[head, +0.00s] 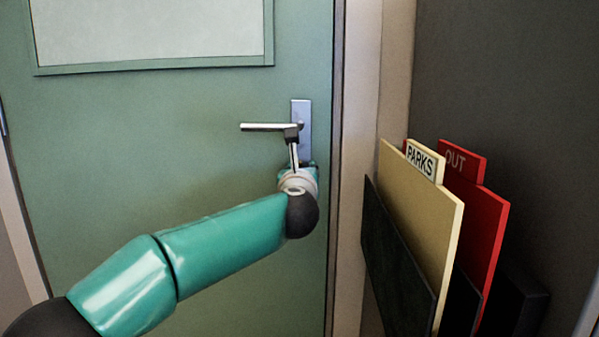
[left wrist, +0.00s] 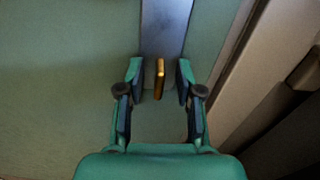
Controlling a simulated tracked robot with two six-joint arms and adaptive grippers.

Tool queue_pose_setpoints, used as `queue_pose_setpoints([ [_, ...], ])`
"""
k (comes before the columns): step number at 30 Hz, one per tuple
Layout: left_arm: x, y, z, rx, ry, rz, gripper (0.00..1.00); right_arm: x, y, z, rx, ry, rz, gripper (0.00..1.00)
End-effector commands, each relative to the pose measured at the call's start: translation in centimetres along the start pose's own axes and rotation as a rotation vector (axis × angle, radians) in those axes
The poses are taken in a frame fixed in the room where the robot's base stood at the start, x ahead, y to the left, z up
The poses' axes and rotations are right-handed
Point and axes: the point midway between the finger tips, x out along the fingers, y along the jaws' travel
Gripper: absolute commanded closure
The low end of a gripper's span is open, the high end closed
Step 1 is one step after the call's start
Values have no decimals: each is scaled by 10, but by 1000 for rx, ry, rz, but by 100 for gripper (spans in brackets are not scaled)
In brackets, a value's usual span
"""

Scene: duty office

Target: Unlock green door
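The green door (head: 150,130) fills much of the head view and has a silver lever handle (head: 265,127) on a metal plate (head: 306,112). In the left wrist view the plate (left wrist: 165,25) runs down from the top, and a narrow brass piece (left wrist: 160,72), like a key or thumb-turn, stands out near its lower end. My left gripper (left wrist: 158,85) is open, with one finger on each side of the brass piece and a gap on both sides. In the head view my left wrist (head: 299,182) is just below the handle and hides the brass piece. My right gripper is not in view.
The door frame (head: 355,180) stands just right of the handle. On the dark wall right of it, a rack (head: 395,265) holds a tan folder (head: 425,215) labelled PARKS and a red folder (head: 485,220) labelled OUT. The door's left part is clear.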

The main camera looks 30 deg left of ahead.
Motion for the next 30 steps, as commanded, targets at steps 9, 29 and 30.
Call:
queue_pose_setpoints([
  [9, -13, 0, 0, -1, -4, 0, 65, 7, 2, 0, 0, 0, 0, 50],
  [29, -80, 0, 0, 0, -4, -1, 65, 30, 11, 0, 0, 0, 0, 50],
  [30, -83, 0, 0, 0, -4, -2, 65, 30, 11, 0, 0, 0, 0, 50],
])
